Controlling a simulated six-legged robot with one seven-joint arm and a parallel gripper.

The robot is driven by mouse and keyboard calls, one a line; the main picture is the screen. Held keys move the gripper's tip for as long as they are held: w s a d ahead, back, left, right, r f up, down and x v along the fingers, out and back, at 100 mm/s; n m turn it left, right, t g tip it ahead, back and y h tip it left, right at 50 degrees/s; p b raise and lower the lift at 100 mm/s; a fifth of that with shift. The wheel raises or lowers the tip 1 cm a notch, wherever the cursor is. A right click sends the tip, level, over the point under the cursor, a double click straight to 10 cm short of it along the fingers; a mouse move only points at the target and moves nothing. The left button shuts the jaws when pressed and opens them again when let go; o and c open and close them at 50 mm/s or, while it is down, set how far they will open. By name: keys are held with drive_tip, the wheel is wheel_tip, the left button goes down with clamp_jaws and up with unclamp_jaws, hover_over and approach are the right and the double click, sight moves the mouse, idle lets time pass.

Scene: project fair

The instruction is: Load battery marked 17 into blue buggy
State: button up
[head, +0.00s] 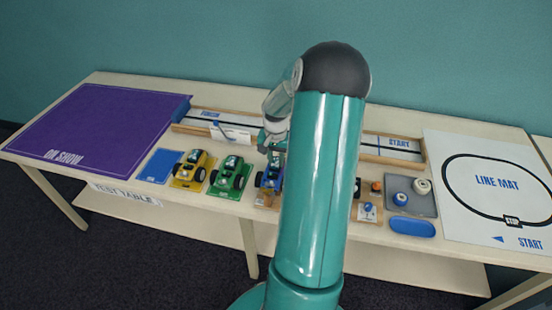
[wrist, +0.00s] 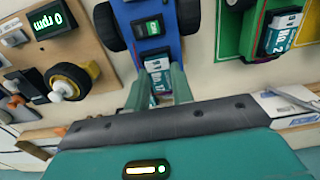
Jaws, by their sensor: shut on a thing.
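In the wrist view my gripper (wrist: 160,78) is shut on a white and teal battery (wrist: 157,66). Its label is partly hidden between the fingers, and I cannot read its number for sure. The battery is at the near end of the blue buggy (wrist: 170,49), right up against its dark middle part. I cannot tell whether it sits in the bay or just above it. In the head view the blue buggy (head: 268,179) is partly hidden by my arm, with my gripper (head: 275,157) over it.
A green buggy (head: 230,176) holding a battery marked 2 (wrist: 283,33) stands beside the blue one, then a yellow buggy (head: 193,168). A board with a wheel and an rpm display (wrist: 52,20) is on the other side. A wood-edged track (head: 400,150) runs behind.

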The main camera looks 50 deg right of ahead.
drive_tip(key=o, duration=1.5)
drive_tip(key=shift+c, duration=0.2)
drive_tip(key=shift+r, duration=3)
